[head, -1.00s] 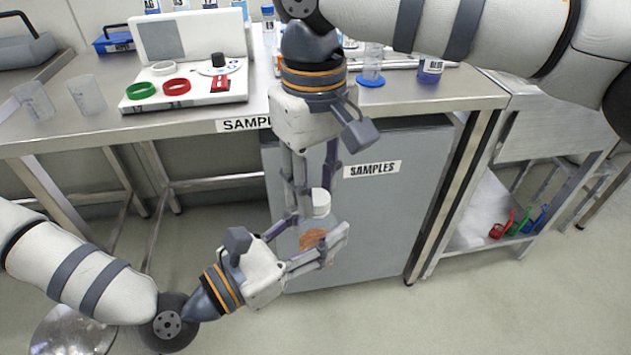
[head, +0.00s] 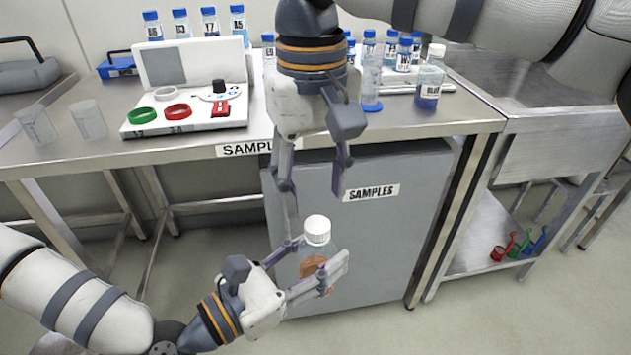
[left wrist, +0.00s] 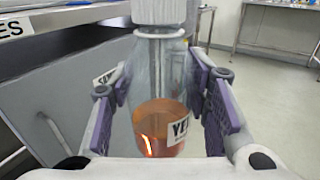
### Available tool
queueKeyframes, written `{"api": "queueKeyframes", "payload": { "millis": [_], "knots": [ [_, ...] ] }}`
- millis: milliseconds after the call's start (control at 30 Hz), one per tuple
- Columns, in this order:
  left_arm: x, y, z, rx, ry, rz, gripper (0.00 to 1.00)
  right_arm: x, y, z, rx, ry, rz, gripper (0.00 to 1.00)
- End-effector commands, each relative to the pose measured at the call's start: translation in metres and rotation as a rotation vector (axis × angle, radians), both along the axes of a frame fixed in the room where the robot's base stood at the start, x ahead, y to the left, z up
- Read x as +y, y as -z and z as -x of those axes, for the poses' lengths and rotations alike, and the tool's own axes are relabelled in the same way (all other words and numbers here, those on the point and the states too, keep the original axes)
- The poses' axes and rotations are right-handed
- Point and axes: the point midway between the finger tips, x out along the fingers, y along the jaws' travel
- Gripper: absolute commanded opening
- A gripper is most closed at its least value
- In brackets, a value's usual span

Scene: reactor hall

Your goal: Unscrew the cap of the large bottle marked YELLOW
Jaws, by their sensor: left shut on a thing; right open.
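My left gripper (head: 318,268) is shut on the large bottle (head: 313,255), holding it upright in the air before the grey cabinet. The bottle is clear, with orange liquid low inside and a white ribbed cap (head: 317,230) on top. In the left wrist view the bottle (left wrist: 160,95) stands between the fingers (left wrist: 162,110). Its label is partly hidden and shows "YE". The white cap (left wrist: 160,10) is cut off by the top edge there. My right gripper (head: 313,190) points down, open and empty, with its fingertips above the cap and apart from it.
The steel bench (head: 190,145) holds a white panel with coloured rings (head: 185,105), beakers (head: 90,120) and several blue-capped bottles. A white-capped bottle marked BLUE (head: 430,85) stands at its right. The grey SAMPLES cabinet (head: 380,235) is behind the grippers. A sink (head: 560,95) is at right.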

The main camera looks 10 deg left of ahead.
Motion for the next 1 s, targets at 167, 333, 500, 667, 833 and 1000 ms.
{"api": "queueKeyframes", "payload": {
  "millis": [167, 333, 500, 667, 833, 1000],
  "knots": [
    [0.0, 0.0, 0.0, -0.001, -0.001, 0.0, 0.0, 0.0, -0.007, 0.004, -0.008, 0.639, 0.017, 0.45],
    [0.0, 0.0, 0.0, -0.001, -0.001, 0.0, 0.0, -0.001, -0.013, 0.007, -0.017, 1.323, 0.026, 0.45],
    [0.0, 0.0, 0.0, -0.001, -0.001, 0.001, 0.0, -0.003, -0.021, 0.008, -0.027, 2.013, 0.028, 0.45],
    [0.0, 0.0, 0.0, -0.001, -0.001, 0.001, 0.0, -0.004, -0.027, 0.008, -0.03, 2.565, 0.024, 0.45],
    [0.0, 0.0, 0.0, -0.001, -0.001, 0.001, 0.0, -0.005, -0.031, 0.007, -0.024, 2.892, 0.021, 0.45],
    [0.0, 0.0, 0.0, -0.001, -0.001, 0.001, 0.0, -0.006, -0.019, 0.007, -0.025, 2.97, 0.024, 0.45]
  ]
}}
